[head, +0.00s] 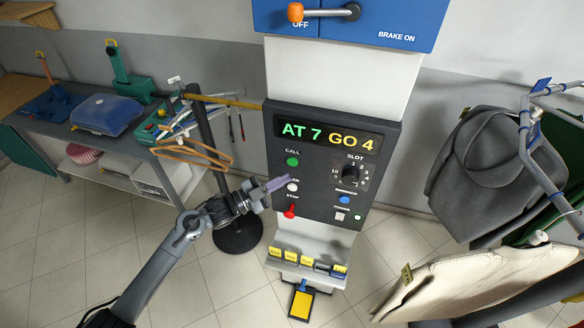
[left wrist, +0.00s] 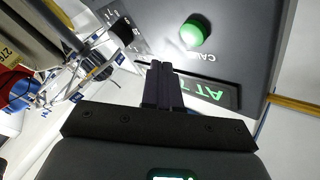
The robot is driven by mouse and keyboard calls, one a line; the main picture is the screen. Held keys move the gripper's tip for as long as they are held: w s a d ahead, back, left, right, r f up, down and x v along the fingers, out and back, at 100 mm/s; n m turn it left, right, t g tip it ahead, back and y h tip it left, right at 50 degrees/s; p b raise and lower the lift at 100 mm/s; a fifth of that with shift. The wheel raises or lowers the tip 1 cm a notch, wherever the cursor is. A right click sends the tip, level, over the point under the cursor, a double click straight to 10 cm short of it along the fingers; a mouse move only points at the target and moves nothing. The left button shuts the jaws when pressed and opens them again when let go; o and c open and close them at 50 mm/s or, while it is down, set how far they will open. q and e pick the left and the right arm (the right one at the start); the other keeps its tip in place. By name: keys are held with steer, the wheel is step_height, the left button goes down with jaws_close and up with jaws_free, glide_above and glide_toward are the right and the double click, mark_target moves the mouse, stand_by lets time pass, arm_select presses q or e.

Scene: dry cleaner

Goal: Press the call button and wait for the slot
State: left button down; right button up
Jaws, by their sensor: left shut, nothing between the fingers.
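The green call button (head: 292,161) sits under the "CALL" label on the dark control panel (head: 318,205) of the column. Above it the display (head: 329,132) reads "AT 7 GO 4". My left gripper (head: 279,184) is shut and empty, just below and left of the call button in the head view, in front of the panel. In the left wrist view the shut fingers (left wrist: 163,84) point toward the panel, and the call button (left wrist: 194,31) shows lit green beyond their tips, offset to the right. No contact with the button is visible. My right gripper is not in view.
A white button (head: 292,187) and a red stop knob (head: 290,211) lie close to my fingers. The slot dial (head: 350,174) and a blue button (head: 344,199) are to the right. Clothes on a rail (head: 530,140) hang at the right; a table with hangers (head: 193,152) stands left.

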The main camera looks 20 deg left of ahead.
mark_target(292, 162)
arm_select(q)
steer(key=shift+w+a+b, duration=0.1)
steer(key=shift+w+b, duration=1.05)
steer(key=shift+w, duration=0.4)
stand_by(0.6)
steer(key=shift+w, duration=0.1)
stand_by(0.3)
steer(key=shift+w+b, duration=0.3)
steer(key=shift+b, duration=0.2)
steer(key=shift+w, duration=0.2)
stand_by(0.4)
